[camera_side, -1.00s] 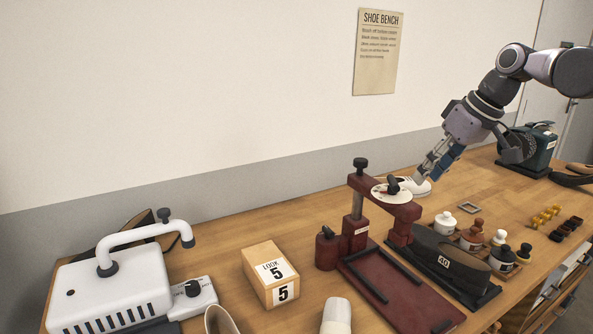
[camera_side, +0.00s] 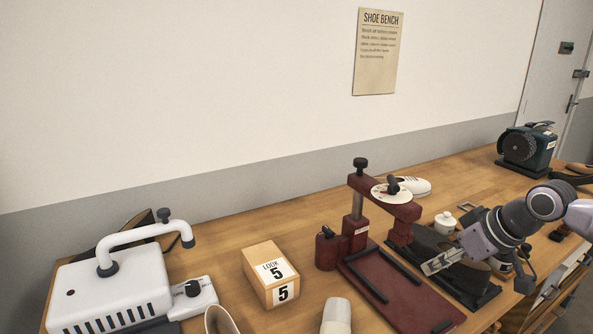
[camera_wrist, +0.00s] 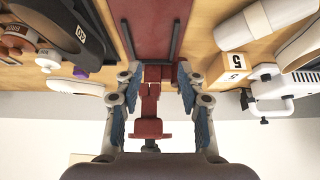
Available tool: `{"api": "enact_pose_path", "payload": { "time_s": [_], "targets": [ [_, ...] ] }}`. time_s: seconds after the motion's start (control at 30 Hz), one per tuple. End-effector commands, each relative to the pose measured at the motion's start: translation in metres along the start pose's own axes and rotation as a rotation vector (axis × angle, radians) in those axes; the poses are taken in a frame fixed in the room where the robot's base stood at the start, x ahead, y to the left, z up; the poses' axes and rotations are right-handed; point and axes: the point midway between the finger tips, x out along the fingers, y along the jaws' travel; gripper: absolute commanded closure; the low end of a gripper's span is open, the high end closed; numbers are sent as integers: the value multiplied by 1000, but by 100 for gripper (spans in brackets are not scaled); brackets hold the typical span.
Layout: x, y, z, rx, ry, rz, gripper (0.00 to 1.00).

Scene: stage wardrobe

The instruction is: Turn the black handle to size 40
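The black handle (camera_side: 392,185) sits on a white round dial (camera_side: 379,192) on top of the dark red press (camera_side: 405,209) in the side view. The dial's marks are too small to read. A black shoe form beside the press carries a 40 label in the wrist view (camera_wrist: 80,33). My gripper (camera_side: 428,267) is in front of the press, right of the handle and nearer the camera, apart from it. In the wrist view my gripper (camera_wrist: 158,76) has its fingers spread, with nothing held. The press shows between and beyond them.
A dark red tray (camera_side: 425,303) extends forward from the press. A white shoe (camera_side: 414,185) lies behind the dial. A white jar (camera_side: 445,223) stands right of the press.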

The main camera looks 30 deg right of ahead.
Motion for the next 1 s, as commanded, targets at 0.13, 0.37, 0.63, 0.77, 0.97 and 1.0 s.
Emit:
{"api": "enact_pose_path", "payload": {
  "time_s": [0.13, 0.37, 0.63, 0.77, 0.97, 1.0],
  "targets": [
    [10, -2, 19, -3, 20, 7, 61],
    [17, -2, 33, -5, 36, 14, 61],
    [18, -3, 34, -5, 38, 15, 61],
    [17, -3, 33, -11, 37, 15, 61],
    [6, -2, 10, -198, 22, 20, 61],
    [1, -2, 2, -271, 16, 22, 61]
  ]
}}
